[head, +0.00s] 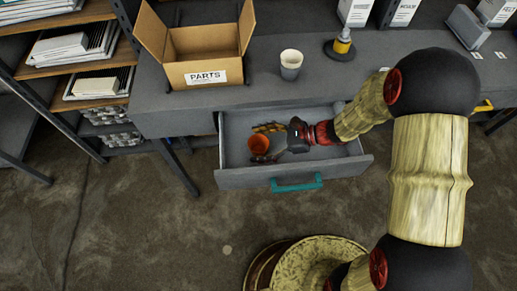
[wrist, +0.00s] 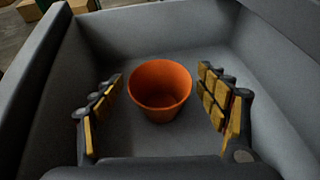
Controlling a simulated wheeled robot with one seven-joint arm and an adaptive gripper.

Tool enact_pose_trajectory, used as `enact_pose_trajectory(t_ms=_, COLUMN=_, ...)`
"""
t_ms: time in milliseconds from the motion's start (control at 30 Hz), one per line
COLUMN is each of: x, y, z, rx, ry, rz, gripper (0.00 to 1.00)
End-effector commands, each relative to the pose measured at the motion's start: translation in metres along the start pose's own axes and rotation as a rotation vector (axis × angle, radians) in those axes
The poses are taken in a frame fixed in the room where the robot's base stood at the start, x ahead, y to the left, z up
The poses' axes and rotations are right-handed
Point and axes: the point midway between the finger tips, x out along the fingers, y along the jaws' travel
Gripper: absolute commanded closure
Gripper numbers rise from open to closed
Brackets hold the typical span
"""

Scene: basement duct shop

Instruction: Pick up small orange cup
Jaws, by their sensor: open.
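The small orange cup (head: 258,145) stands upright inside the open grey drawer (head: 240,180), towards its left side. In the wrist view the orange cup (wrist: 160,92) is seen from above, with its empty inside showing. My gripper (head: 268,138) reaches into the drawer from the right. In the wrist view my gripper (wrist: 160,105) is open, with one yellow-padded finger to the left of the cup and one to the right. A gap shows between the cup and each finger.
The drawer has a teal handle (head: 297,183) and hangs under a grey workbench (head: 200,117). On the bench are an open cardboard box (head: 203,55) marked PARTS, a white-and-grey cup (head: 291,66) and a yellow-and-black tool (head: 342,46). Shelves (head: 80,60) stand at left.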

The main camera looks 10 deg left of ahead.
Motion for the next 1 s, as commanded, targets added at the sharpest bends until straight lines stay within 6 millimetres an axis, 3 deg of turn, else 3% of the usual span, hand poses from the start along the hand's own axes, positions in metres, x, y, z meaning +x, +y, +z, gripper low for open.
enact_pose_trajectory(t_ms=233, x=0.0004, y=-0.0004, z=0.0009, rx=0.000, ry=0.000, rz=-0.001, gripper=0.27)
enact_pose_trajectory(t_ms=1000, x=0.0003, y=-0.0002, z=0.0007, rx=-0.001, ry=0.000, rz=-0.001, gripper=0.71)
